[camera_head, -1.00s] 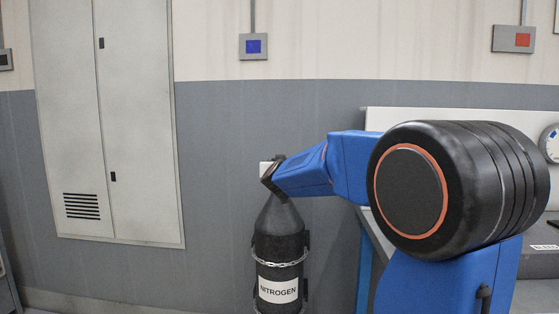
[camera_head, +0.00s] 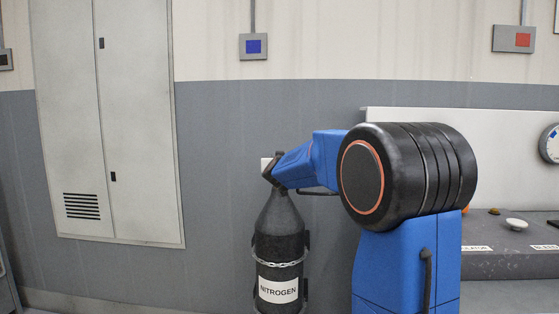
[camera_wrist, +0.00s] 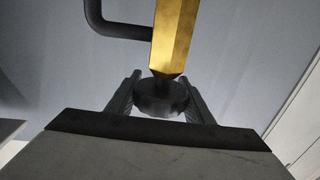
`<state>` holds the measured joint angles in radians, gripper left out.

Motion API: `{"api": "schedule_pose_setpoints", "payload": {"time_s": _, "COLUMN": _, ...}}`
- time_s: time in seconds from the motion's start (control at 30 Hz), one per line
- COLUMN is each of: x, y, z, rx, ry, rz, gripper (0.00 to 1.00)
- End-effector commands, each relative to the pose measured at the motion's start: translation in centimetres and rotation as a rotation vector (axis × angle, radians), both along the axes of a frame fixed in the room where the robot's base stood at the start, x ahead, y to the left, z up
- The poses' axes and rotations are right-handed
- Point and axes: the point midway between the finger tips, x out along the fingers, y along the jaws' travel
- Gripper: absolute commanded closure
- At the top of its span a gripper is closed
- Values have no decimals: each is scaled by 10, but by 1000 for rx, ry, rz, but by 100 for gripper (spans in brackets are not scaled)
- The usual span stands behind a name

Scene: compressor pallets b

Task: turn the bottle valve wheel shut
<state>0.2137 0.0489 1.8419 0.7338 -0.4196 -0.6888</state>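The nitrogen bottle (camera_head: 279,240) stands upright by the wall, dark with a white label and a chain around it. In the wrist view, a dark round valve wheel (camera_wrist: 160,98) sits at the end of a brass valve body (camera_wrist: 177,35). My gripper (camera_wrist: 161,80) has one finger on each side of the wheel, and the fingers appear to press against its rim. In the head view, the end of my arm is at the bottle's top, and the wheel and fingers cannot be made out there.
A dark bent pipe (camera_wrist: 105,25) runs beside the brass body. A grey bench (camera_head: 510,262) with labels and a small white knob (camera_head: 516,224) stands at the right. A tall cabinet (camera_head: 110,120) is at the left. The floor left of the bottle looks clear.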

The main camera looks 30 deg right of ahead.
Motion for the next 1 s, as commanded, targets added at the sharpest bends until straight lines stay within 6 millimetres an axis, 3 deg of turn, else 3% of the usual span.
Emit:
{"api": "schedule_pose_setpoints", "payload": {"time_s": 0.07, "x": 0, "y": 0, "z": 0, "rx": 0, "ry": 0, "rz": 0, "gripper": 75}}
{"api": "schedule_pose_setpoints", "payload": {"time_s": 0.53, "x": 0, "y": 0, "z": 0, "rx": 1, "ry": 0, "rz": -46, "gripper": 75}}
{"api": "schedule_pose_setpoints", "payload": {"time_s": 1.0, "x": -4, "y": -5, "z": -1, "rx": 1, "ry": 0, "rz": -264, "gripper": 75}}
